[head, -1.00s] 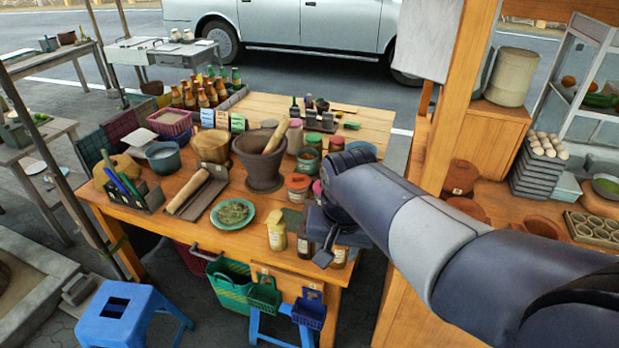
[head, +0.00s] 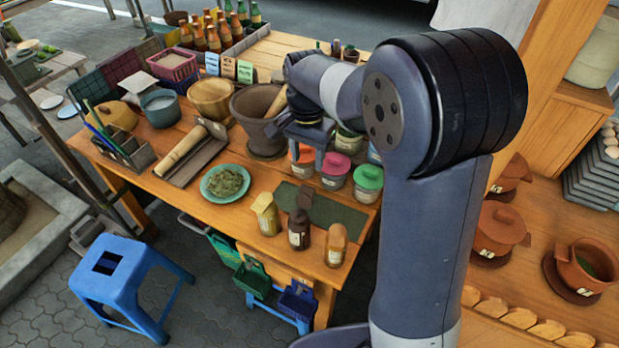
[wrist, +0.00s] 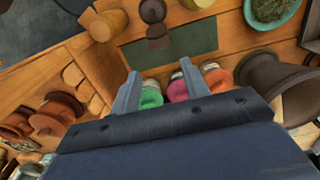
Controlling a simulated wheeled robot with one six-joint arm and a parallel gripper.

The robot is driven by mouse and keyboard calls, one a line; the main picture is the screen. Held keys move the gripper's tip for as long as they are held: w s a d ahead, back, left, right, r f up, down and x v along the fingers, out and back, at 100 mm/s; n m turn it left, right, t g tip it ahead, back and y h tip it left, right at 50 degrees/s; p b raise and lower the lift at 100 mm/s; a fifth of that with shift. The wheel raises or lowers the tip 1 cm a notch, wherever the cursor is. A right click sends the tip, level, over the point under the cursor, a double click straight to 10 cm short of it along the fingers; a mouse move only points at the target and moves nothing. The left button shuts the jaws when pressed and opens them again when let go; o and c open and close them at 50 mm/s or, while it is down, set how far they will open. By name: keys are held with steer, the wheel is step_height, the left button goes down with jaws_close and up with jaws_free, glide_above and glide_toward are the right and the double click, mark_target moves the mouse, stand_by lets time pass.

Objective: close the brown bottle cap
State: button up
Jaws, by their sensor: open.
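The dark brown bottle (head: 299,231) stands upright near the table's front edge, between a yellow bottle (head: 265,214) and a tan bottle (head: 335,245). Its brown cap (head: 304,196) appears flipped open, tilted back toward the green mat. In the wrist view, the brown bottle (wrist: 153,11) is at the top, with the cap (wrist: 158,38) extending from it over the mat. My gripper (head: 306,158) is open and empty above the lidded jars, behind the bottles. In the wrist view its fingers (wrist: 160,70) point toward the cap, apart from it.
Lidded jars (head: 336,170) stand close under my gripper. The green mat (head: 340,212) lies flat and mostly clear behind the bottles. A mortar (head: 255,118) and a plate of herbs (head: 225,182) are to the left; clay pots (head: 498,228) stand at the right.

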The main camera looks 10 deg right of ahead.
mark_target(308, 187)
step_height(308, 187, down, 10)
steer(key=shift+s+r+p, duration=0.1)
steer(key=shift+p, duration=0.65)
steer(key=shift+c, duration=0.4)
jaws_close()
